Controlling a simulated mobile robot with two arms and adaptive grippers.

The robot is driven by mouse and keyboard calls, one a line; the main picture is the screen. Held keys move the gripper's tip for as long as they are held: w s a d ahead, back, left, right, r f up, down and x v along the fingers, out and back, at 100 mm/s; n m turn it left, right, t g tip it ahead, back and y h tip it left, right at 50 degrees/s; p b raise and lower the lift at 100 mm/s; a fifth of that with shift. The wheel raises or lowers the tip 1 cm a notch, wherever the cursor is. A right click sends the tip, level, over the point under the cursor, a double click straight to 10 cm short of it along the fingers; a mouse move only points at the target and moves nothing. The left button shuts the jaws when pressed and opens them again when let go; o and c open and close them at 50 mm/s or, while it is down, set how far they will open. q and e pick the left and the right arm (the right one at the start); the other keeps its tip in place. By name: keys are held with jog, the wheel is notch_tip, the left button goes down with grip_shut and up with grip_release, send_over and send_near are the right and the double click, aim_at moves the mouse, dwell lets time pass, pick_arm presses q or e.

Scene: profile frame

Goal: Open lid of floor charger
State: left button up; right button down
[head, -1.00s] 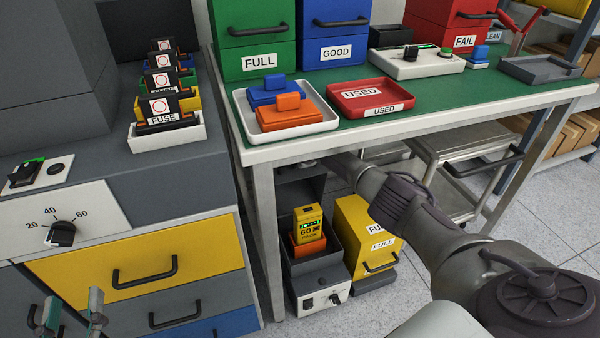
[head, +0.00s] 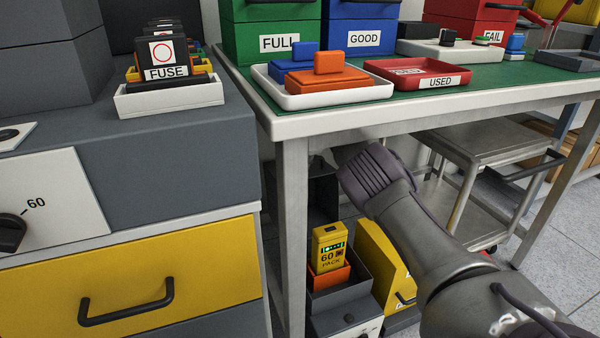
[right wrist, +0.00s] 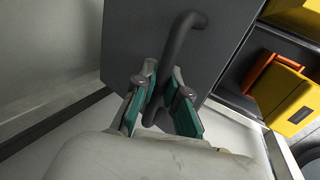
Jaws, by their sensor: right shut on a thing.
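The floor charger (head: 350,318) is a grey box with a pale front on the floor under the green-topped bench. Its box is open at the top. The dark lid (head: 322,195) stands raised behind the box, partly hidden by the bench leg. In the right wrist view the lid's grey panel (right wrist: 135,35) carries a dark bar handle (right wrist: 177,45). My left gripper is not in view.
A yellow box (head: 378,250) stands close to the charger's right. The bench leg (head: 294,235) is just left of it, beside a cabinet with a yellow drawer (head: 50,290). A metal cart (head: 475,150) stands to the right. Trays and bins crowd the bench top.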

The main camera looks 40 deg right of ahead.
jog(key=shift+d+r, duration=0.15)
jog(key=shift+d, duration=0.1)
jog(key=c, duration=1.3)
grip_release()
jog(key=shift+s+r, duration=0.15)
jog(key=shift+s, duration=0.05)
jog(key=shift+c, duration=0.2)
jog(key=shift+o, duration=0.7)
jog(key=shift+a, duration=0.1)
jog(key=shift+s+r, duration=0.2)
jog(key=shift+r, duration=0.3)
jog(key=v, duration=0.3)
jog(key=shift+s+r, duration=0.2)
jog(key=shift+r, duration=0.1)
jog(key=s+a, duration=0.3)
jog(key=s, duration=0.8)
jog(key=shift+s, duration=0.3)
